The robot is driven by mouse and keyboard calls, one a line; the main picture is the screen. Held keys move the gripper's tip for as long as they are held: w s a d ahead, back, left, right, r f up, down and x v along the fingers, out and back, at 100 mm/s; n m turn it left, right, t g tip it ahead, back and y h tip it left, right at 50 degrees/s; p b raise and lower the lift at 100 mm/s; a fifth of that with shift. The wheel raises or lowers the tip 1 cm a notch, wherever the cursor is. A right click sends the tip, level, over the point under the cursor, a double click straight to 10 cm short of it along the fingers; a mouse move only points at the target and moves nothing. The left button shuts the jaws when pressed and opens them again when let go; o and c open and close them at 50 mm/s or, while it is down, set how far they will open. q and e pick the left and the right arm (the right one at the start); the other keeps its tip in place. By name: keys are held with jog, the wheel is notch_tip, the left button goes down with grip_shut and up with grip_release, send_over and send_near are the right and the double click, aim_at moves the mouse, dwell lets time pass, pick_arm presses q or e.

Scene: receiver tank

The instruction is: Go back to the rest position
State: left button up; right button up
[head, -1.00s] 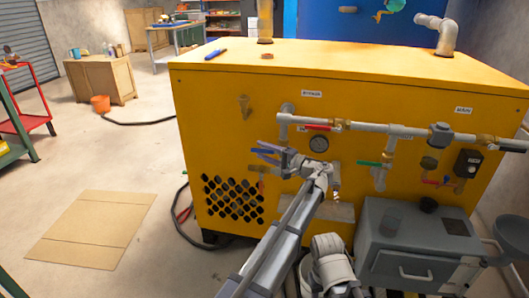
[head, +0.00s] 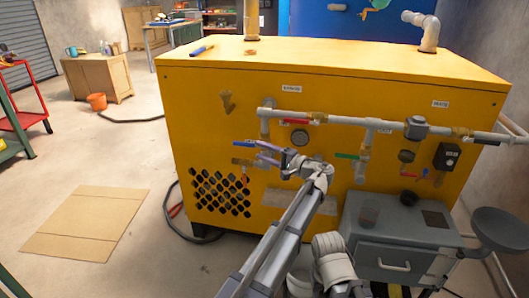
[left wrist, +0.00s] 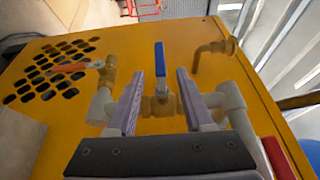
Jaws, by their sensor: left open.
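My left gripper (head: 264,154) is open in front of the cabinet's left part. A blue-handled valve (head: 243,143) shows just beyond its fingertips. In the left wrist view, the blue lever (left wrist: 160,60) stands up from a brass valve (left wrist: 160,105), seen between the two spread purple fingers. I cannot tell whether a finger touches it. An orange-red lever (left wrist: 66,68) is to its left. My right gripper is out of view.
A grey drawer unit (head: 398,236) and a round dark stool (head: 500,229) stand at the front right. A black hose (head: 177,222) lies beside the cabinet.

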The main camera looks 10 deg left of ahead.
pick_arm(q)
jog(key=s+a+f+n+g+h, duration=0.25)
jog(key=s+f+h, duration=0.25)
jog(key=s+f, duration=0.45)
jog(key=s+a+f+n+g+h, duration=0.1)
jog(key=s+a+f+g+h, duration=0.15)
jog(key=s+f+h, duration=0.55)
jog(key=s+d+f+m+g+h, duration=0.1)
jog(key=s+d+f, duration=0.1)
jog(key=s+d, duration=0.7)
jog(key=s+d+f+m+g+h, duration=0.1)
jog(key=s+d+f+m, duration=0.15)
jog(key=s+d, duration=0.65)
notch_tip(320, 180, up, 33)
jog(key=p, duration=3.3)
jog(key=shift+r+n+h, duration=0.15)
jog(key=shift+n+h, duration=0.15)
